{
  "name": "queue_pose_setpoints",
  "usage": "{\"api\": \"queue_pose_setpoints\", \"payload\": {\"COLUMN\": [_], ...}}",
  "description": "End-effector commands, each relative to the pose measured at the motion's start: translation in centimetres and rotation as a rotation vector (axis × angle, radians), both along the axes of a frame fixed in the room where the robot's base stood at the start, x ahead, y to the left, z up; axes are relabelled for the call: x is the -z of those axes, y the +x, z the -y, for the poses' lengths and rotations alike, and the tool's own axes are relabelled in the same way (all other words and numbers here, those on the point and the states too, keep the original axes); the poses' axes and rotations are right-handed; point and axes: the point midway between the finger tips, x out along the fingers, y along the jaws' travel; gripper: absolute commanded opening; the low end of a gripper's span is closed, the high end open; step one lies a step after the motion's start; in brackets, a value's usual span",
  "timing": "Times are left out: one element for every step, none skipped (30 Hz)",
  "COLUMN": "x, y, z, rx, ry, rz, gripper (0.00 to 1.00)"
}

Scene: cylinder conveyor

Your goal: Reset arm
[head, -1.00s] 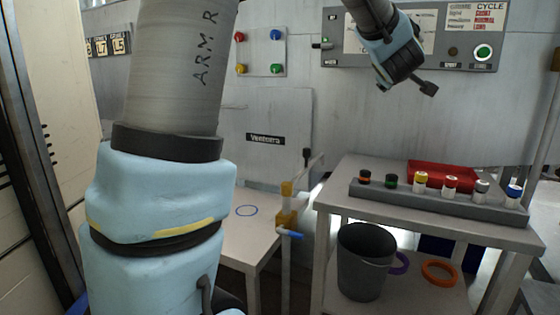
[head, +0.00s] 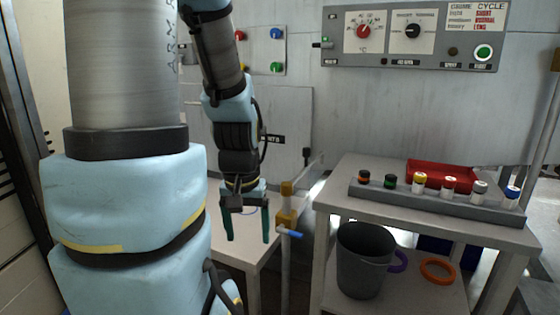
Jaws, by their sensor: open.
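My gripper (head: 247,238) hangs pointing down in the middle of the head view, in front of the low white table. Its two green-tipped fingers are apart, with nothing seen between them. My forearm comes down from the top of the picture to it. The blue ring mark on the low white table (head: 232,246) is partly hidden behind the gripper.
A bench (head: 430,215) at right bears a grey rack (head: 440,200) of several capped cylinders and a red tray (head: 440,173). A bucket (head: 362,262) and an orange ring (head: 437,270) are on its lower shelf. A pipe with a blue-handled valve (head: 290,233) stands right of my gripper. A control panel (head: 413,36) is on the wall.

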Motion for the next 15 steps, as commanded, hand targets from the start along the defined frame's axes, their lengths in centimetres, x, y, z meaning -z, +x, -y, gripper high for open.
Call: {"api": "queue_pose_setpoints", "payload": {"x": [-2.2, -2.7, -3.6, -4.2, -4.9, -5.8, -6.7, -7.5, -8.7, -9.5, -10.4, -11.4, -12.1, -12.7, -13.4], "y": [0.0, 0.0, 0.0, 0.1, 0.1, 0.1, 0.1, 0.1, 0.1, 0.1, 0.1, 0.1, 0.1, 0.1, 0.1], "z": [0.0, 0.0, 0.0, 0.1, 0.1, 0.1, 0.1, 0.1, 0.1, 0.1, 0.1, 0.1, 0.1, 0.1, 0.1], "rx": [0.000, 0.000, 0.000, 0.000, -0.001, -0.001, -0.001, -0.001, -0.001, -0.001, -0.001, -0.001, -0.001, -0.001, -0.001], "ry": [0.000, -0.001, -0.001, -0.001, -0.001, -0.001, -0.001, -0.001, -0.001, -0.001, -0.001, -0.001, -0.001, -0.002, -0.002], "rz": [0.001, 0.001, 0.001, 0.002, 0.002, 0.002, 0.003, 0.003, 0.003, 0.003, 0.003, 0.003, 0.003, 0.004, 0.004], "gripper": [0.81, 0.81, 0.81, 0.81, 0.81, 0.81, 0.81, 0.81, 0.81, 0.81, 0.81, 0.81, 0.81, 0.81, 0.81]}}
